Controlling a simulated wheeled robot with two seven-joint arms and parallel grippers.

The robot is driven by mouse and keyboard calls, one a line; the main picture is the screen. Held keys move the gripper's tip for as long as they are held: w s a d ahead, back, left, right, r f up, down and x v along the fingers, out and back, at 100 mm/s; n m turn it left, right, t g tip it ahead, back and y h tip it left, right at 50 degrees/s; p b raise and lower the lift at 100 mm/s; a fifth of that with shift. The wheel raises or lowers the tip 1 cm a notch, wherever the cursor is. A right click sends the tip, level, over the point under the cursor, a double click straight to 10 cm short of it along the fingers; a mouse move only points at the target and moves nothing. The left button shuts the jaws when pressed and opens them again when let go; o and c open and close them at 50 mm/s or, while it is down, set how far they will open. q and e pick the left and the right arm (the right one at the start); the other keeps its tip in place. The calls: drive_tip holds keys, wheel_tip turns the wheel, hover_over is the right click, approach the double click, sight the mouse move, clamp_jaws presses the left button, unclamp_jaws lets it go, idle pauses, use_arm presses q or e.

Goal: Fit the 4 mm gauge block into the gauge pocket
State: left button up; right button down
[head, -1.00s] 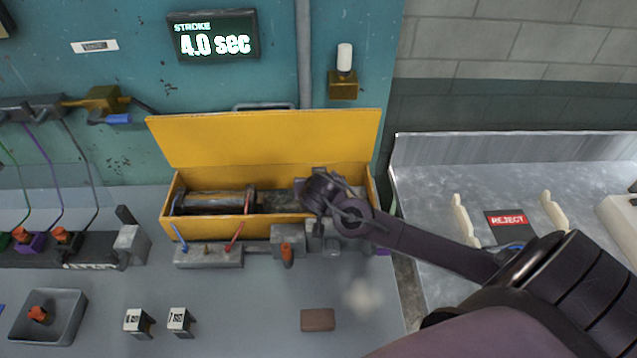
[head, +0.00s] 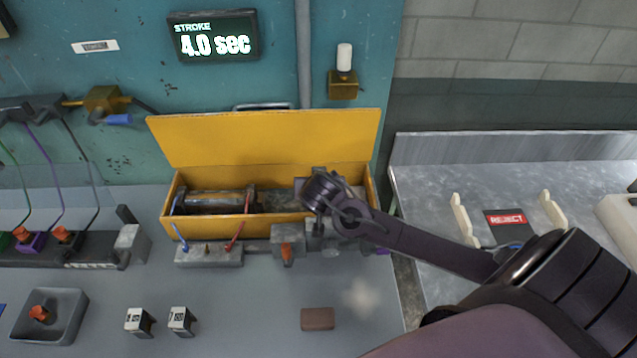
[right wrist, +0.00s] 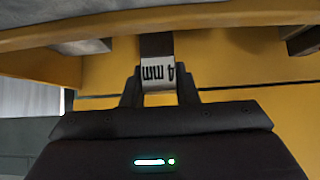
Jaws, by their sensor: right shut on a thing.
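The 4 mm gauge block (right wrist: 157,72) shows in the right wrist view, its white "4 mm" label upside down. My right gripper (right wrist: 160,88) is shut on it, with a finger on each side. In the head view my right gripper (head: 322,192) is over the right part of the open yellow box (head: 274,140) and its front edge. There the gripper and wrist hide the block. I cannot make out the gauge pocket. My left gripper is not in view.
Two small labelled blocks (head: 139,322) and a brown block (head: 318,319) lie on the bench in front. A grey fixture with an orange knob (head: 287,250) runs along the box front. A tray (head: 48,318) stands at left. A REJECT plate (head: 507,219) is at right.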

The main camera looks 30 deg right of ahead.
drive_tip(key=shift+p, duration=0.4)
idle(0.5)
drive_tip(key=shift+f+b, duration=0.9)
drive_tip(key=shift+f, duration=0.45)
drive_tip(key=c, duration=1.1)
unclamp_jaws()
drive_tip(key=shift+o, duration=0.2)
drive_tip(key=b+v, duration=0.2)
drive_tip(key=v, duration=0.6)
drive_tip(key=shift+f, duration=0.1)
